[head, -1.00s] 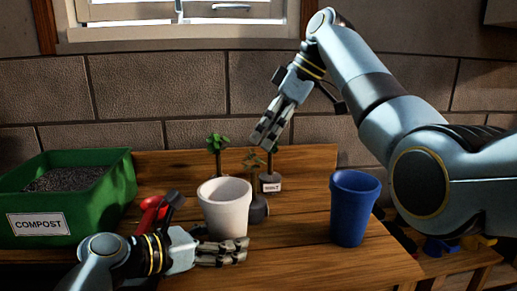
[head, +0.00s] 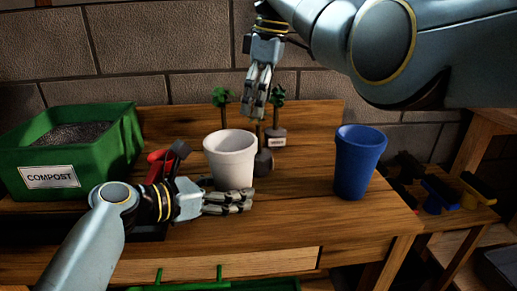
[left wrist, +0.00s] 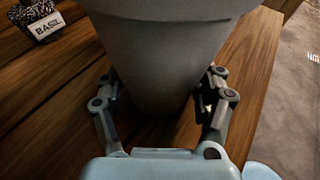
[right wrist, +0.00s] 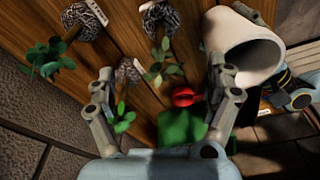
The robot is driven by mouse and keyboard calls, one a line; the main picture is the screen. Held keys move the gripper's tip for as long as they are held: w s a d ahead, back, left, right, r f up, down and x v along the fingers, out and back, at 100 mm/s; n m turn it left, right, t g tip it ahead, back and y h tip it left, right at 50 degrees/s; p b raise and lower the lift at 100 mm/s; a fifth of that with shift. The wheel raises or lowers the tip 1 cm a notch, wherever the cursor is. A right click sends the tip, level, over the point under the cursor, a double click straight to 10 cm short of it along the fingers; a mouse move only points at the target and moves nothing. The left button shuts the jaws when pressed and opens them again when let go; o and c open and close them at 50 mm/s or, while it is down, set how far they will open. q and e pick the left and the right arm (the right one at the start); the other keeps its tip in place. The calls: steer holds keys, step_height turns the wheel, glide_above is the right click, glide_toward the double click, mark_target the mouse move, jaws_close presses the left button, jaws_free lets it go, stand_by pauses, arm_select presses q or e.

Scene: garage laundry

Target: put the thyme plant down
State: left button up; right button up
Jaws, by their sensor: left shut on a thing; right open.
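Three small plants with dark root balls stand behind the white pot (head: 230,160). One (head: 276,137) has a label too small to read, one (head: 263,163) is nearer the pot, and one (head: 221,97) is mostly hidden behind it. I cannot tell which is the thyme plant. Their leaves also show in the right wrist view (right wrist: 160,70). My right gripper (head: 256,108) is open and empty, pointing down just above the nearer plant and hiding its leaves. My left gripper (head: 245,202) is shut on the white pot, which stands upright between its fingers in the left wrist view (left wrist: 155,60).
A green compost bin (head: 105,150) stands at the left, with a red object (head: 157,163) beside my left gripper. A blue pot (head: 359,160) stands at the right. The bench (head: 300,215) is clear between the white and blue pots. A BASIL label (left wrist: 46,26) shows in the left wrist view.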

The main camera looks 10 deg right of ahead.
mark_target(256, 121)
steer(key=f, duration=0.3)
steer(key=a+f, duration=0.1)
steer(key=f, duration=0.1)
steer(key=shift+f, duration=0.15)
steer(key=shift+c, duration=0.4)
